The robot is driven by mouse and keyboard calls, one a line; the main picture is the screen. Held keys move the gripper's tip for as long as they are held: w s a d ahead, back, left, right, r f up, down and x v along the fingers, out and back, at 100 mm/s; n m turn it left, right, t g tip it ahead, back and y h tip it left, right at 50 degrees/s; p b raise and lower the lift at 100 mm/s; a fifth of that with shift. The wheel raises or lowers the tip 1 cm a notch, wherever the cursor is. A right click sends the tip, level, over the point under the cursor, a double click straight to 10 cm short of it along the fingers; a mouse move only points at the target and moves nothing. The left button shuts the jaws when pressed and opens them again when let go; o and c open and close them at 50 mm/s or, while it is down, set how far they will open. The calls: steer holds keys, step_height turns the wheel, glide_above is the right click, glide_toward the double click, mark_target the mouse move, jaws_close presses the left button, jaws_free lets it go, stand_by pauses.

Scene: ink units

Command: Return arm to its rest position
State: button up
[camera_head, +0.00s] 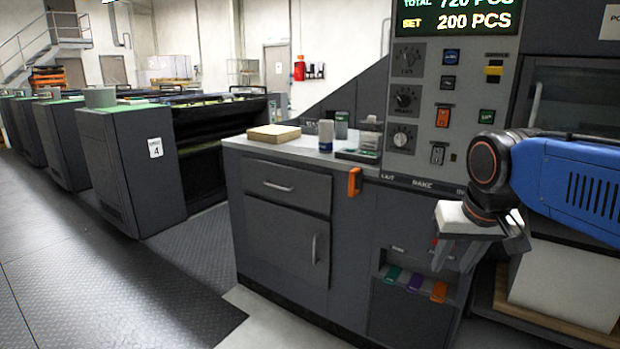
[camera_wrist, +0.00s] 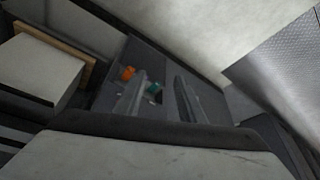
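My arm, with a blue link and a black and orange wrist joint, reaches in from the right in the head view. My gripper (camera_head: 462,268) hangs from it, pointing down in front of the dark machine cabinet (camera_head: 290,245). In the wrist view the gripper (camera_wrist: 160,97) shows two grey fingers standing apart with a gap between them. No object shows between the fingers.
A control panel (camera_head: 418,150) stands behind the gripper. A stack of white paper (camera_head: 565,283) on a pallet sits at right. The floor at left is clear.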

steer(key=s+d+f+n, duration=0.1)
steer(key=s+f, duration=1.1)
steer(key=shift+s, duration=0.35)
stand_by(1.0)
